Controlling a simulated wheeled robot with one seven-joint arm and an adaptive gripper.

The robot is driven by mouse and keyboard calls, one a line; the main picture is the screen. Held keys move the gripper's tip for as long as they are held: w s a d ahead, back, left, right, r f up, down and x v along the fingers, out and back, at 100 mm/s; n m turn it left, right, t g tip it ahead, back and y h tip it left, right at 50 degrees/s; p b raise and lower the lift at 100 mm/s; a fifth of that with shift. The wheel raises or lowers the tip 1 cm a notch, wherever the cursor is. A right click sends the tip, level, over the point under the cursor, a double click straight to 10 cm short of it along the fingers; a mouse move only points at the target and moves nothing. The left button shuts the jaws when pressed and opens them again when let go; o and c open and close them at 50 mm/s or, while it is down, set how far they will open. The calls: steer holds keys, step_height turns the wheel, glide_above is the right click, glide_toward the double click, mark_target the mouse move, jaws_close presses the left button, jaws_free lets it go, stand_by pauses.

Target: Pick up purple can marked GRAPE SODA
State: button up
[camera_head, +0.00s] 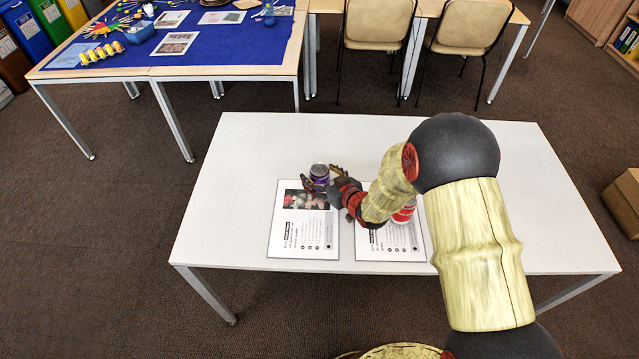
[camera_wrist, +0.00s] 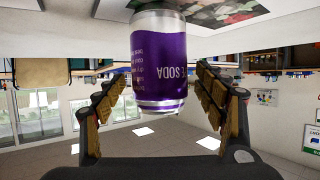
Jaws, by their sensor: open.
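The purple can marked GRAPE SODA (camera_head: 319,174) stands upright near the top of the left printed sheet on the white table (camera_head: 250,135). In the wrist view the can (camera_wrist: 159,62) shows its purple label, partly readable as "E SODA", with a silver rim. My gripper (camera_head: 323,184) is at the can. In the wrist view my gripper (camera_wrist: 160,95) is open, with one finger on each side of the can and a visible gap on both sides.
A red and white can (camera_head: 403,212) stands on the right sheet (camera_head: 385,250), partly hidden behind my arm. The left sheet (camera_head: 290,245) lies flat. The table is clear to the left and right. A blue-covered table (camera_head: 225,50) and two chairs (camera_head: 376,25) stand behind.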

steer(key=shift+w+a, duration=0.15)
steer(key=shift+w, duration=0.05)
steer(key=shift+c, duration=1.2)
steer(key=c, duration=0.7)
steer(key=shift+o, duration=0.2)
steer(key=shift+r, duration=0.1)
